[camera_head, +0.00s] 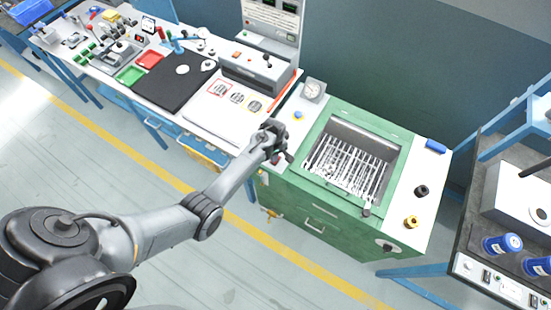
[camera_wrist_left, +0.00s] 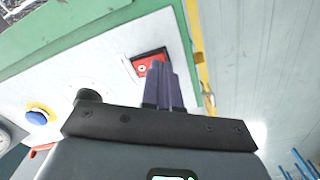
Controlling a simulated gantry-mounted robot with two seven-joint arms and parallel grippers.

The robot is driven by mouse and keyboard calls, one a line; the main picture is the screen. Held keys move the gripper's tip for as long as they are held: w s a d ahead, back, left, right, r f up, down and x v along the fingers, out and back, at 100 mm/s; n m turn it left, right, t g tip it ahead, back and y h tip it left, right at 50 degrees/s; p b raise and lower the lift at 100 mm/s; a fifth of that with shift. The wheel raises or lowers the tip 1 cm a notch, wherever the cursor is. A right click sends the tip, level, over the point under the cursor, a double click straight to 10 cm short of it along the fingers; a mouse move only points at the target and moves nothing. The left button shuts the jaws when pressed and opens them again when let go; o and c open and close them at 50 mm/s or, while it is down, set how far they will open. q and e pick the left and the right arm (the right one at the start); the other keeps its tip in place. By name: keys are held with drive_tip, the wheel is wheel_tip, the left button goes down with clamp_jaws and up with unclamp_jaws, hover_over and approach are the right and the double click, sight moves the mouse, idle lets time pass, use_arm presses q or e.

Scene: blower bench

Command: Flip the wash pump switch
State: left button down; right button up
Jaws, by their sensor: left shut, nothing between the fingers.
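A red switch (camera_wrist_left: 149,63) on a pale plate sits on the white side panel (camera_wrist_left: 95,75) of the green wash station (camera_head: 325,205). I take it for the wash pump switch. My left gripper (camera_head: 286,156) is over the left side of the station in the head view. In the left wrist view its fingers (camera_wrist_left: 158,66) are shut and empty, with the tips overlapping the lower right part of the switch. I cannot tell whether they touch it. My right gripper is not in view.
A blue button with a yellow ring (camera_wrist_left: 38,115) and a black knob (camera_wrist_left: 88,96) are on the same panel. The open basin (camera_head: 350,165) lies right of my gripper. A round gauge (camera_head: 313,89) stands behind. A white bench (camera_head: 235,125) adjoins on the left.

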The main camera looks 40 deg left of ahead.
use_arm(q)
drive_tip(key=shift+f+b, duration=0.4)
drive_tip(key=shift+f, duration=0.25)
drive_tip(key=shift+r, duration=0.1)
wheel_tip(320, 180, up, 2)
drive_tip(key=shift+r+p, duration=0.1)
drive_tip(key=shift+p, duration=1.15)
wheel_tip(320, 180, up, 5)
drive_tip(key=p, duration=0.5)
drive_tip(key=shift+s+f, duration=0.1)
drive_tip(key=shift+f, duration=0.15)
